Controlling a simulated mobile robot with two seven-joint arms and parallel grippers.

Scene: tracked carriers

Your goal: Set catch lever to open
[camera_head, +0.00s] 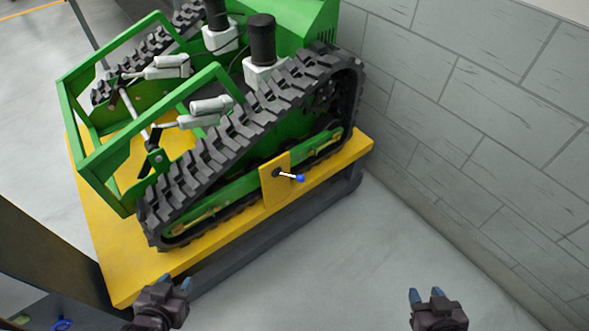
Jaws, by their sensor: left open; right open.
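The catch lever (288,175) is a short light rod with a blue knob (300,178) at its end. It sticks out to the right, tipped slightly down, from a dark pivot on a yellow plate (268,192). The plate stands at the side of a yellow platform (120,287) that carries a green tracked carrier (240,185). My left gripper (175,284) is open and empty at the bottom, below and left of the lever. My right gripper (425,296) is open and empty at the bottom right. Both are well apart from the lever.
A grey block wall (470,130) runs along the right side.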

